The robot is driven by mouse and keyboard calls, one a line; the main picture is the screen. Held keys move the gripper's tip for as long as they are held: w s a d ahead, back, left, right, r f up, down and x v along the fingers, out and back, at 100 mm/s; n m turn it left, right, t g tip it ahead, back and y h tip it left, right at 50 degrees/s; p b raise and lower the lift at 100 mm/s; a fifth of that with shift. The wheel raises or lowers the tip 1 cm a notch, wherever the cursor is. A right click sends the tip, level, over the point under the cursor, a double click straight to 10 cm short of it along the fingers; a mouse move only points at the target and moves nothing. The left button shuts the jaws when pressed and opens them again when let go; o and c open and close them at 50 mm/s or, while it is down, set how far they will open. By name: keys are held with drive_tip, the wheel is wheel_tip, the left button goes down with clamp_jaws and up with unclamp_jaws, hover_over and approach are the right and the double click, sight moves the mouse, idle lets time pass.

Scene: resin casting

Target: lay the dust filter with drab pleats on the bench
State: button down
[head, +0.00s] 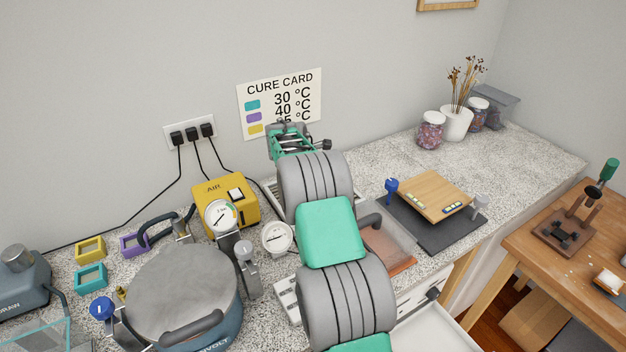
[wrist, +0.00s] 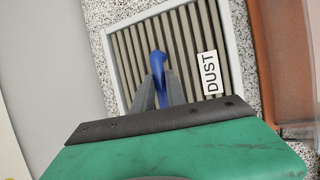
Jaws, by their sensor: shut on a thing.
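The dust filter (wrist: 135,50) shows in the wrist view, with drab grey-brown pleats, a pale frame and a white "DUST" label (wrist: 209,73). A blue tab (wrist: 158,62) stands up from its middle. My gripper (wrist: 160,88) is shut on this blue tab. Speckled bench top (wrist: 112,10) shows around the filter's frame; I cannot tell whether the filter touches it. In the head view my arm hides most of the filter and the gripper's fingertips. The speckled bench (head: 375,165) runs along the wall.
A yellow air unit (head: 238,190), a white gauge (head: 277,237) and a large lidded pot (head: 183,295) stand left of my arm. An orange-brown slab (head: 392,258) and a dark mat (head: 440,235) with a wooden board (head: 435,190) lie right.

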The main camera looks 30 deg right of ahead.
drive_tip(key=shift+f, duration=0.15)
drive_tip(key=c, duration=1.3)
unclamp_jaws()
drive_tip(key=shift+f, duration=0.1)
